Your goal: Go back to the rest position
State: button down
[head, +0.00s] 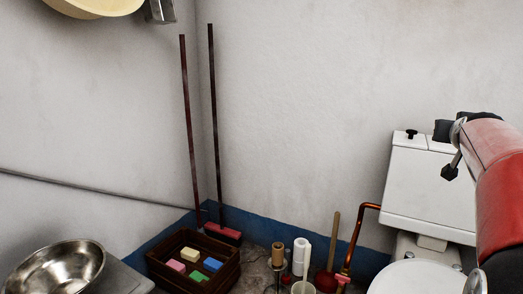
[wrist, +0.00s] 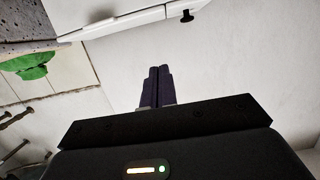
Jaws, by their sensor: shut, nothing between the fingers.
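My gripper (wrist: 155,87) shows in the wrist view with its two dark fingers side by side and touching, with nothing between them. It points towards a bare pale wall (wrist: 230,60). In the head view my red arm comes in from the right edge, in front of the white toilet cistern (head: 410,180).
A wooden crate (head: 153,272) with several coloured blocks stands on the floor by the corner. A steel bowl (head: 62,262) is at lower left. Two brooms (head: 190,130) lean in the corner. A plunger (head: 334,240) and paper rolls (head: 301,255) stand near the toilet lid (head: 415,278).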

jog(key=s+a+f+n+g+y+p, duration=0.1)
jog(key=s+a+f+y, duration=0.2)
jog(key=a, duration=0.5)
jog(key=s+a+f+n+g+y, duration=0.15)
jog(key=s+a+f, duration=0.25)
jog(key=a, duration=0.4)
jog(key=s+a+f+n+g+y+p, duration=0.1)
jog(key=s+a+f+y, duration=0.2)
jog(key=a, duration=0.5)
jog(key=s+a+f+n+g, duration=0.1)
jog(key=s+a+f+g, duration=0.1)
jog(key=s+a+f, duration=0.2)
jog(key=s+a+f+n+g+p, duration=0.1)
jog(key=s+a+f, duration=0.4)
jog(key=s, duration=0.8)
notch_tip(320, 180, down, 4)
jog(key=shift+s+a+r+n+g, duration=0.15)
jog(key=shift+s+r+n+g, duration=0.1)
jog(key=shift+n+g, duration=0.15)
